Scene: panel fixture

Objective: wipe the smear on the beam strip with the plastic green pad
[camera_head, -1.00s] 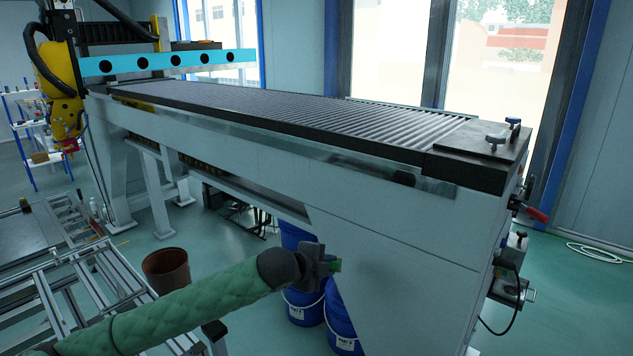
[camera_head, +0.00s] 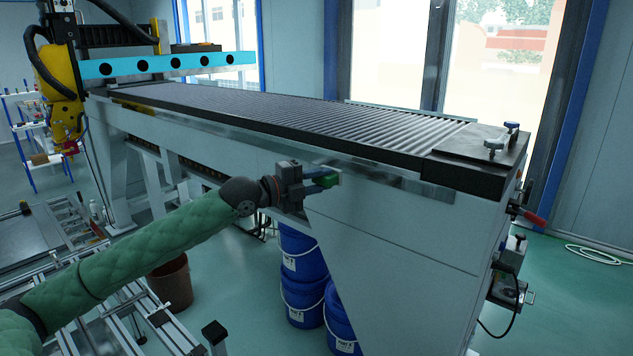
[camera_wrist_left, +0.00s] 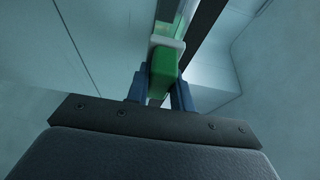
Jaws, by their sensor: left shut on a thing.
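The green pad (camera_head: 328,181) is a small block with a pale face. My left gripper (camera_head: 316,180) is shut on it, close to the side of the long grey beam and just below its upper edge. In the left wrist view the pad (camera_wrist_left: 163,72) sits between the two fingers (camera_wrist_left: 160,92), its pale face pointing away from me. The beam strip (camera_head: 432,188) is a shiny metal band along the beam's upper side. A dark patch (camera_head: 388,179), seemingly the smear, shows on it right of the pad. I cannot tell whether the pad touches the strip. My right gripper is out of view.
The ribbed dark bed (camera_head: 330,118) lies on top of the beam, with a clamp (camera_head: 503,140) at its right end. Blue buckets (camera_head: 303,275) and a brown bin (camera_head: 172,284) stand below. A metal frame (camera_head: 110,320) is at lower left.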

